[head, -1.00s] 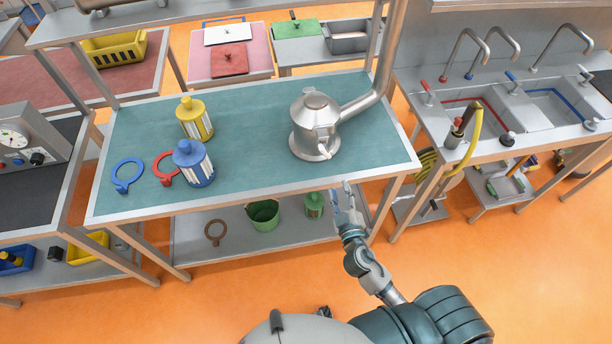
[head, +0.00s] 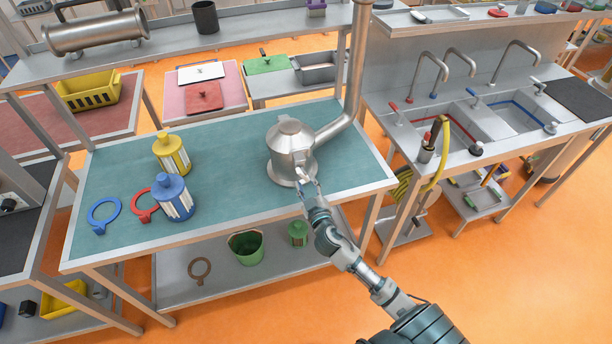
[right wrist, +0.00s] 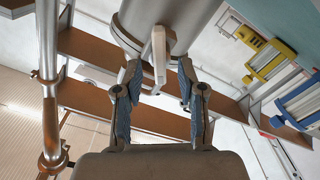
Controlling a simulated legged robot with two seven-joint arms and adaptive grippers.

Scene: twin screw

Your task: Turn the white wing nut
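The white wing nut (right wrist: 158,55) is a flat pale bar on the end of the metal vessel's stub in the right wrist view. In the head view it shows small and partly hidden at the front of the silver vessel (head: 287,146). My right gripper (right wrist: 159,78) is open, with one blue-padded finger on each side of the wing nut and visible gaps between. In the head view the right gripper (head: 308,186) is at the vessel's front. My left gripper is not in view.
The vessel stands on a teal-topped table (head: 227,196) with its pipe rising at the right. A blue canister (head: 173,199), a yellow canister (head: 171,155), a blue ring (head: 104,215) and a red ring (head: 145,205) are farther left. A sink counter (head: 460,155) stands right.

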